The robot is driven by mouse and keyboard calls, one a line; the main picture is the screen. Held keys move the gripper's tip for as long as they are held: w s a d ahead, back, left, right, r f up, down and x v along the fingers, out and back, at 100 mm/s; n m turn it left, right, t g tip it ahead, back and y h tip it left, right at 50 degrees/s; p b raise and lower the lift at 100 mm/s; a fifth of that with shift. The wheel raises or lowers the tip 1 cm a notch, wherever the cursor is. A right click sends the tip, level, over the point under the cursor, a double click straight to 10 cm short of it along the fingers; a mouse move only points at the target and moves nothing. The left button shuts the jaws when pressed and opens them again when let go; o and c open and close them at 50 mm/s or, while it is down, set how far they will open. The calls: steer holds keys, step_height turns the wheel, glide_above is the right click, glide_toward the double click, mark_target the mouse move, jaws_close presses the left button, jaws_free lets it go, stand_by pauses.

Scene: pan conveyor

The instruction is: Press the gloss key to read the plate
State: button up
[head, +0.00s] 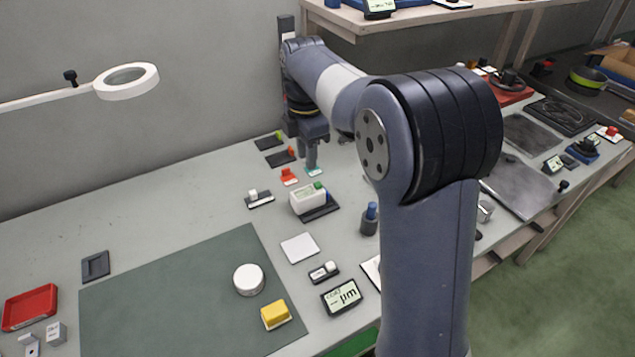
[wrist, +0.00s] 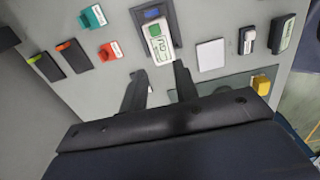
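A white handheld meter (head: 309,199) lies on a dark base in the middle of the bench, with a green patch near its far right corner. In the wrist view the meter (wrist: 158,44) shows a green display and sits just beyond my fingertips. I cannot make out which part is the gloss key. A pale square plate (head: 300,248) lies nearer the front; it also shows in the wrist view (wrist: 211,54). My gripper (head: 312,166) points down behind the meter. In the wrist view its fingers (wrist: 160,70) are apart with nothing between them.
A teal piece (wrist: 93,17) and a red piece (head: 289,175) lie close to my gripper. A blue-topped bottle (head: 370,218) stands right of the meter. A green mat (head: 180,290) holds a white puck (head: 248,279) and a yellow block (head: 276,314). A display reading µm (head: 342,296) sits at the front.

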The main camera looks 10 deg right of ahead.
jaws_close()
stand_by(1.2)
